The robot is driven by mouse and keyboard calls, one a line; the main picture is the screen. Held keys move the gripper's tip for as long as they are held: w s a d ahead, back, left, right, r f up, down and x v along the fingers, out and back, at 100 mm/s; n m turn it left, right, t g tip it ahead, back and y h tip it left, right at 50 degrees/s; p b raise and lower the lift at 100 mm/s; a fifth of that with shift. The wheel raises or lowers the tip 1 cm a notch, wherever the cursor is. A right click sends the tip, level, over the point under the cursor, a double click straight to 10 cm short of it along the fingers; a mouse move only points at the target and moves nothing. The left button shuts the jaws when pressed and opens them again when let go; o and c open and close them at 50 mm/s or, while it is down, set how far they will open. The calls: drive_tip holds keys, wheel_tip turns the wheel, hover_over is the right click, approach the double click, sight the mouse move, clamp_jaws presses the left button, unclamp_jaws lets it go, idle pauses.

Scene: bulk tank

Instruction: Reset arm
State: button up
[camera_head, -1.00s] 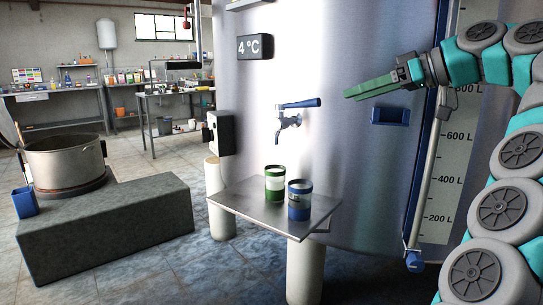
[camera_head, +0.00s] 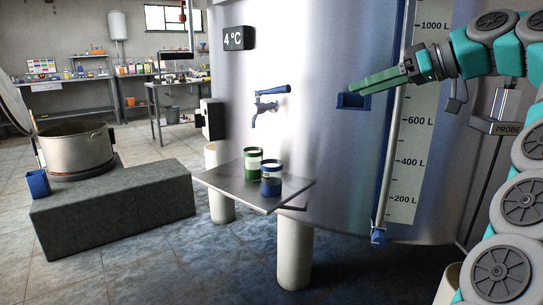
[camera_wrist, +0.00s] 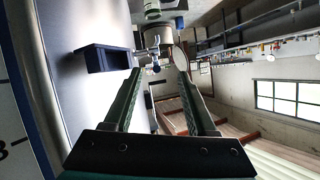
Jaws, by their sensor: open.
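My gripper (camera_head: 352,88) is at the upper right in the head view, with its green fingers pointing left in front of the steel tank (camera_head: 310,150). In the wrist view my gripper (camera_wrist: 158,73) shows two green fingers spread apart with nothing between them. It is open and empty. My arm is bent, running from the lower right up and over to the left. A small blue holder (camera_head: 353,102) on the tank shows just below the fingers; it also shows in the wrist view (camera_wrist: 103,58), left of them. I cannot tell how far the fingers are from it.
A blue-handled tap (camera_head: 267,104) sticks out of the tank above a steel shelf (camera_head: 222,184). A green can (camera_head: 252,164) and a blue can (camera_head: 271,177) stand there. A probe holder (camera_head: 497,126) is at right. A pot (camera_head: 78,150) and blue cup (camera_head: 37,183) are left.

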drive_tip(key=s+a+f+m+g+h, duration=0.1)
drive_tip(key=s+a+f+g, duration=0.15)
drive_tip(key=a+f, duration=0.3)
drive_tip(key=s+a+f+m+g+h, duration=0.1)
drive_tip(key=s+a+f, duration=0.3)
drive_tip(key=a, duration=0.2)
drive_tip(key=s+a+f+m+g+h, duration=0.1)
drive_tip(key=s+a+f+g+h, duration=0.15)
drive_tip(key=s+f, duration=0.7)
drive_tip(key=s+d+f+m+g+h, duration=0.1)
drive_tip(key=s+d+f, duration=0.4)
drive_tip(key=s+f, duration=0.6)
drive_tip(key=s+d+f+m+g+h, duration=0.2)
drive_tip(key=s+d+f+m+h, duration=0.2)
drive_tip(key=s+f, duration=0.7)
wheel_tip(320, 180, down, 3)
drive_tip(key=shift+d+f+h, duration=0.15)
drive_tip(key=shift+d+h, duration=0.2)
drive_tip(key=shift+h, duration=0.3)
